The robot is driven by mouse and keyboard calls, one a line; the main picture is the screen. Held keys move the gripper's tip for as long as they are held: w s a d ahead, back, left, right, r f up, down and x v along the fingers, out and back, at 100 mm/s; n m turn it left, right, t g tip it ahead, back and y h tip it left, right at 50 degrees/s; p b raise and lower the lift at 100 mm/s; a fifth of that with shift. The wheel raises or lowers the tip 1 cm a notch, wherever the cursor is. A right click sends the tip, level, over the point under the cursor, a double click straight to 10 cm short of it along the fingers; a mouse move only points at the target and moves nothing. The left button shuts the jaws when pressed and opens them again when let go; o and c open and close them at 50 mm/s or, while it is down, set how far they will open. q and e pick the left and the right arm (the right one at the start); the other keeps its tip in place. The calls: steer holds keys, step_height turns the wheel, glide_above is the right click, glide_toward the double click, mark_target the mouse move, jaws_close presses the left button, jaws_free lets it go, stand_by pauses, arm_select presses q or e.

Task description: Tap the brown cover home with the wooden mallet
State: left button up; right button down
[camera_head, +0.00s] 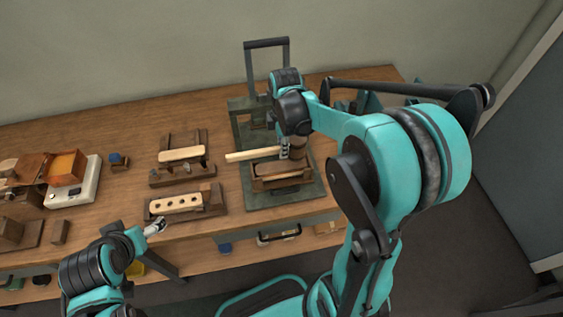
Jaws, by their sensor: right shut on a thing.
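My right gripper (285,150) is shut on the wooden mallet. The mallet's pale handle (248,156) sticks out to the left of the fingers, and a brown rounded part that looks like its head (299,141) shows at the right. They are just above a brown wooden holder (283,183) on the dark green plate. The brown cover seems to lie in this holder, but I cannot clearly tell it from the holder or see how it is seated. My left gripper (157,226) is near the table's front edge, in front of the drilled block; its opening is too small to judge.
A pale block with several holes (177,203) sits in a wooden fixture at front left. Behind it another fixture holds a pale block (181,154). A white scale (75,190) with an orange-brown box stands at left. A dark upright frame (249,68) rises behind the plate (281,209).

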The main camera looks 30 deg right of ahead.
steer(key=shift+r, duration=0.15)
step_height(320, 180, up, 4)
steer(key=p, duration=0.3)
steer(key=shift+a+f, duration=0.1)
steer(key=shift+f, duration=0.1)
